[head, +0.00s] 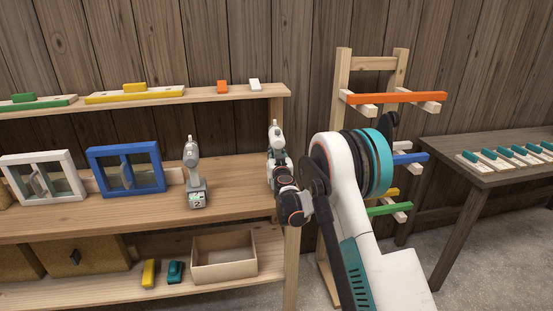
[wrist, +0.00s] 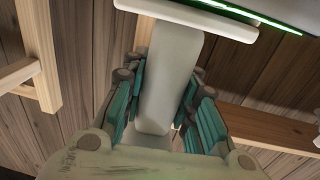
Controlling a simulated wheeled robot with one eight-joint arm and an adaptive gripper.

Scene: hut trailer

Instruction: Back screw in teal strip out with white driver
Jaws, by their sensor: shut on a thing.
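A white driver (head: 275,134) stands upright at the right end of the middle shelf, its lower part hidden by my gripper (head: 279,166). In the wrist view, the teal fingers of my gripper (wrist: 158,105) are shut on both sides of the driver's pale handle (wrist: 170,75). A second, grey-white driver (head: 192,165) stands to the left on a base marked 2. Several teal-topped pieces (head: 495,160) lie on the dark table at right. I cannot tell which teal strip holds the screw, and no screw shows.
A wooden rack (head: 343,75) with orange (head: 395,98), blue (head: 410,159) and green (head: 388,209) bars stands behind my arm. White (head: 42,158) and blue (head: 126,148) framed panels stand on the shelf (head: 235,200). An open box (head: 224,262) sits below.

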